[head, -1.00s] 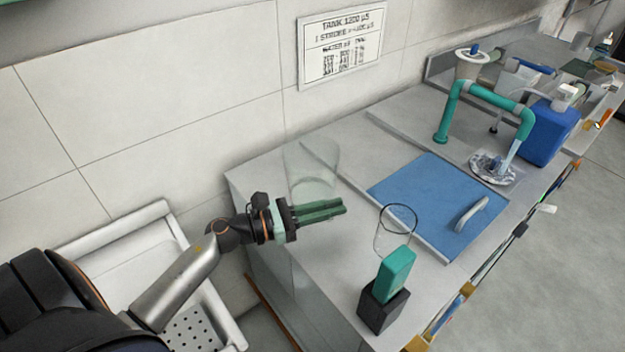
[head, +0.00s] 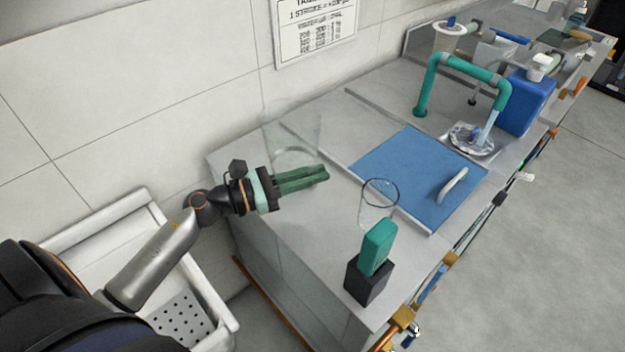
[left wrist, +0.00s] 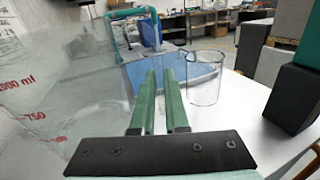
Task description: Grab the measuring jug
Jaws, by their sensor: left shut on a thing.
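The measuring jug (head: 291,125) is clear and see-through, near the wall end of the grey counter in the head view. In the left wrist view the jug (left wrist: 60,95) fills the left side, with red volume marks. My left gripper (head: 323,174) overlaps the jug's lower right side in the head view. Its two green fingers (left wrist: 160,80) are close together and shut on the jug; the exact part held is hard to see through the clear wall. I cannot tell whether the jug's base touches the counter. My right gripper is not in view.
A clear glass beaker (head: 376,207) stands to the right, behind a green block in a black holder (head: 368,280). A white tray sink (head: 110,225) is at left.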

